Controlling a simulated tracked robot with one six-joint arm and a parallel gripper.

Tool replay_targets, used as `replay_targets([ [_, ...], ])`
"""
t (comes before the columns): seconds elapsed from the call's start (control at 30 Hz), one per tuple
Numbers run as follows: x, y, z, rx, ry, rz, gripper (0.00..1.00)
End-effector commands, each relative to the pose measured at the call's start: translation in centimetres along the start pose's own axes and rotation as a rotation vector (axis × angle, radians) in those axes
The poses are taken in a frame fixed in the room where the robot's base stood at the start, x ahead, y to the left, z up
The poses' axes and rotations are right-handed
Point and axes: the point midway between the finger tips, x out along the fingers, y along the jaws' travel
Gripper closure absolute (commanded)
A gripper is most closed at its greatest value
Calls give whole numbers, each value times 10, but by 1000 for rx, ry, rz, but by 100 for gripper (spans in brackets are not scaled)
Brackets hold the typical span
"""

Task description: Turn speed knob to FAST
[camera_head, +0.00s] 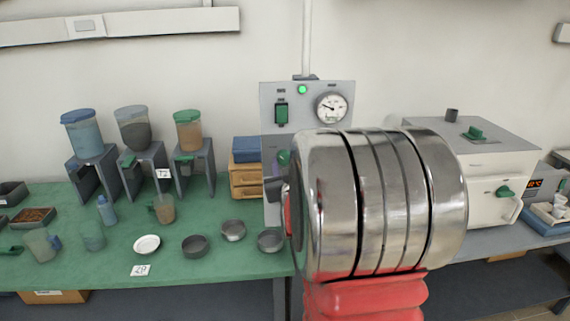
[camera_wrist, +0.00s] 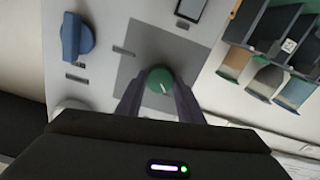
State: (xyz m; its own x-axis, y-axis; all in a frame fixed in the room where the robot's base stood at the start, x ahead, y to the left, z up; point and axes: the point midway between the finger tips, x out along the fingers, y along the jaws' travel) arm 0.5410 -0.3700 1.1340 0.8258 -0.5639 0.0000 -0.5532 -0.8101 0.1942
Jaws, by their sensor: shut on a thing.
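A round green knob (camera_wrist: 160,79) with a white pointer line sits on a dark grey plate on the control panel. My gripper (camera_wrist: 157,94) has its two dark fingers on either side of this knob and is shut on it. In the wrist view the pointer line slants down and to the right. The labels are too small to read, so I cannot tell the FAST mark. The head view shows the green knob (camera_head: 283,157) on the upright grey panel (camera_head: 268,105), partly hidden by my arm.
A blue knob (camera_wrist: 77,37) is on the same panel. The panel also bears a green switch (camera_head: 281,112), a lit green lamp (camera_head: 302,90) and a round gauge (camera_head: 332,107). Hoppers and dishes stand on the green bench (camera_head: 205,262) at left. A white furnace (camera_head: 490,200) stands at right.

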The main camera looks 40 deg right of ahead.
Motion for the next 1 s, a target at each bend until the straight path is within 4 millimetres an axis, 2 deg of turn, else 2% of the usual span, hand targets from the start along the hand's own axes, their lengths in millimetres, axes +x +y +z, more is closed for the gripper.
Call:
replay_targets([
  [0.17, 0, -1, 0, -1, 0, -2, 88],
  [0.57, 0, -1, 0, 49, -1, -2, 89],
  [1.0, 0, 0, 1, 337, -1, -2, 89],
])
